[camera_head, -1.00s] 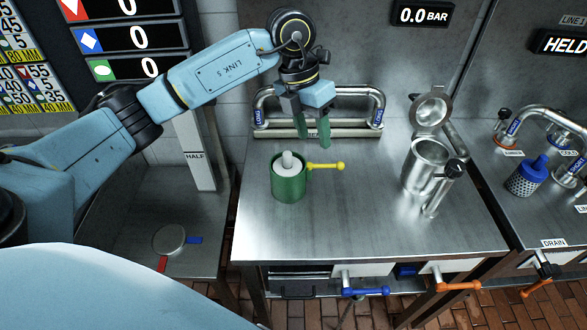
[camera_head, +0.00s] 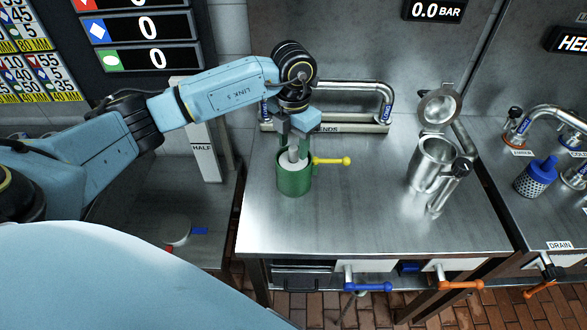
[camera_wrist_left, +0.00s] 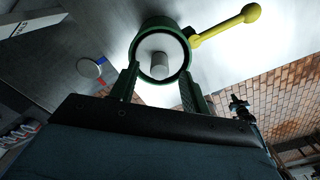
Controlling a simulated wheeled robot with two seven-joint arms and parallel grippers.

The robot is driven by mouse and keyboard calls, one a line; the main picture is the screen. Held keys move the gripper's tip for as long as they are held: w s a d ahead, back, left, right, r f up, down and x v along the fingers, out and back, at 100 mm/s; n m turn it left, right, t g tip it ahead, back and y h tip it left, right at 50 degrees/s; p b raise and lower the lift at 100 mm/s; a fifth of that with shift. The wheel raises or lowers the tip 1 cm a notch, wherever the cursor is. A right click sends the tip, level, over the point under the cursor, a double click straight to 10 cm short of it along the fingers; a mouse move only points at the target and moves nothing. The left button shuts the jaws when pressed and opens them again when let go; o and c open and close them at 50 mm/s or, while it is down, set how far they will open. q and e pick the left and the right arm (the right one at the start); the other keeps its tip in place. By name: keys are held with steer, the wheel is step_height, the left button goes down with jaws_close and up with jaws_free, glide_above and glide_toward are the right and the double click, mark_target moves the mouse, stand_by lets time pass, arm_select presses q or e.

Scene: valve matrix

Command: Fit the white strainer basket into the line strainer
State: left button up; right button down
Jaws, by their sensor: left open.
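The white strainer basket (camera_head: 293,164) sits in a green cup (camera_head: 294,183) with a yellow handle, with its pale knob standing up. Only its top shows, also in the left wrist view (camera_wrist_left: 153,51). My left gripper (camera_head: 293,152) points down over the cup, open, its fingers on either side of the knob. In the left wrist view the fingers (camera_wrist_left: 158,72) lie at the cup's near side. Whether they touch the knob I cannot tell. The line strainer (camera_head: 432,165), a steel cylinder, stands on the right with its round lid (camera_head: 439,107) swung up. My right gripper is not in view.
A steel pipe rack (camera_head: 345,127) stands behind the cup. A blue-topped perforated basket (camera_head: 535,177) stands on the right bench. Blue (camera_head: 368,287) and orange (camera_head: 460,286) valve handles stick out at the front edge. The bench between cup and strainer is clear.

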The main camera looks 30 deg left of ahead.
mark_target(293, 166)
arm_select(q)
steer(key=shift+f, duration=1.45)
jaws_close()
